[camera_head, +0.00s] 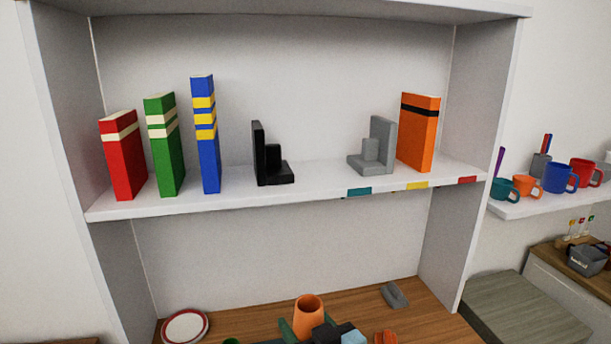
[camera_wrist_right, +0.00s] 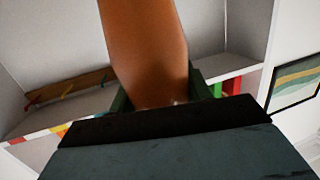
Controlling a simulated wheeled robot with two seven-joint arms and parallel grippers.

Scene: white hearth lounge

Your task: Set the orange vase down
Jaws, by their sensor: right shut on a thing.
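The orange vase (camera_head: 308,308) is at the bottom middle of the head view, in front of the wooden surface (camera_head: 440,318). My right gripper (camera_head: 308,325) is shut on it, with dark green fingers on either side. Its lower part is hidden, and I cannot tell whether it touches the wood. In the right wrist view the vase (camera_wrist_right: 147,50) rises tall between the fingers of the right gripper (camera_wrist_right: 160,93). My left gripper is not in view.
A red-rimmed white plate (camera_head: 185,328) is on the wood at left, a grey block (camera_head: 395,295) at right, and a small orange item (camera_head: 386,337) nearby. Above, a white shelf (camera_head: 325,180) holds books and bookends. A side shelf (camera_head: 545,203) holds mugs.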

